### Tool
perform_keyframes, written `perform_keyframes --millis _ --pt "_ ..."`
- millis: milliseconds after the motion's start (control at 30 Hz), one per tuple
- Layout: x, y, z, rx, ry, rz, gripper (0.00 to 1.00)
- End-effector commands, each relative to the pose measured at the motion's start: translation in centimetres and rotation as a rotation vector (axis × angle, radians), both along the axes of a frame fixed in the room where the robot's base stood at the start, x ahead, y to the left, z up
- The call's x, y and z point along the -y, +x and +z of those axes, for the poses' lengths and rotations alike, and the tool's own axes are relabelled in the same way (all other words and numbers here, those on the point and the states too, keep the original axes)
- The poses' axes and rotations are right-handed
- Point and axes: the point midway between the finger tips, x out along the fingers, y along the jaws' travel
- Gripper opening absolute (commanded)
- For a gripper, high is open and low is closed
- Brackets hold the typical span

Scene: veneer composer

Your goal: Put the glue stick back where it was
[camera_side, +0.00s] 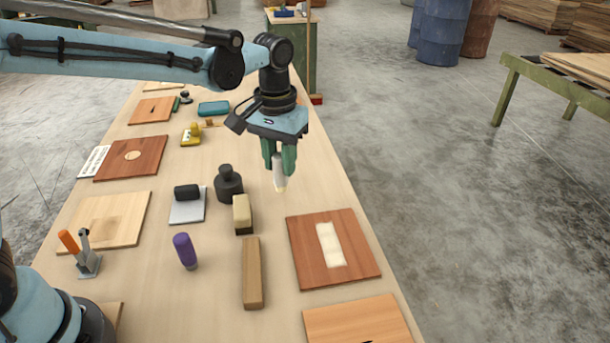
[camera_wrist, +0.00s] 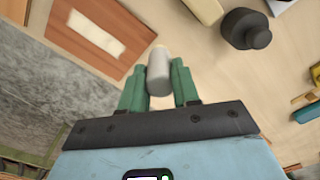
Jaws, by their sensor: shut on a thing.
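My gripper (camera_side: 279,166) is shut on the glue stick (camera_side: 279,178), a pale grey cylinder with a cream tip pointing down. It is held roughly upright above the bench, beyond the red-brown board with a pale rectangular patch (camera_side: 314,228); the gap below the tip is hard to judge. In the wrist view, the glue stick (camera_wrist: 159,72) sits between the two green fingers of my gripper (camera_wrist: 158,88), and the patched board (camera_wrist: 87,38) lies at upper left.

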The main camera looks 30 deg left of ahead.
Motion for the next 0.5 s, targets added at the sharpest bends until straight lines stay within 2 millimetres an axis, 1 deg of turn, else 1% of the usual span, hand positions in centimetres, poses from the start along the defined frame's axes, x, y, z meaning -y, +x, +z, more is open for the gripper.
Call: perform_keyframes --millis 33,100,233,400,500 --pt "-1.0 0.7 -0.7 0.0 0.0 0.006 0.0" --pt "-2.2 1.5 -1.6 0.0 0.0 0.006 0.0" --pt "-4.1 2.9 -3.0 0.0 0.0 0.003 0.0" --pt "-5.4 3.9 -4.0 0.0 0.0 0.001 0.0" --pt "-5.5 4.0 -4.5 0.0 0.0 0.0 0.0"
